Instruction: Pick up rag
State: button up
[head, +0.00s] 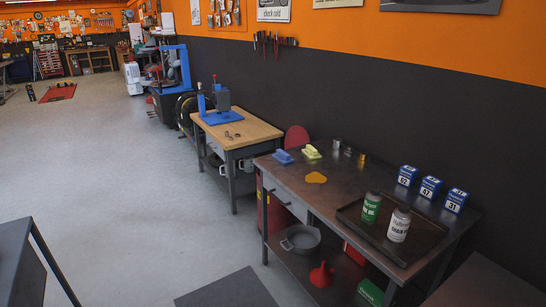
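A flat orange-yellow piece, which looks like the rag (316,177), lies on the dark workbench (290,178), near its front edge and left of the middle. Nothing covers it. A blue item (283,157) and a pale yellow item (312,152) sit just behind it, apart from it. My gripper is not in view.
A dark tray (424,246) holds a green bottle (371,209) and a white bottle (399,224). Blue boxes (430,187) and small cans stand behind. A grey pan (300,239) and red funnel (321,275) are on the lower shelf.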

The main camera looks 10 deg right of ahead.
aim_at(284, 158)
jog(key=u, duration=0.4)
jog(key=i, duration=0.65)
jog(key=u, duration=0.75)
jog(key=i, duration=2.3)
jog(key=z, duration=0.55)
jog(key=i, duration=0.5)
jog(key=z, duration=0.3)
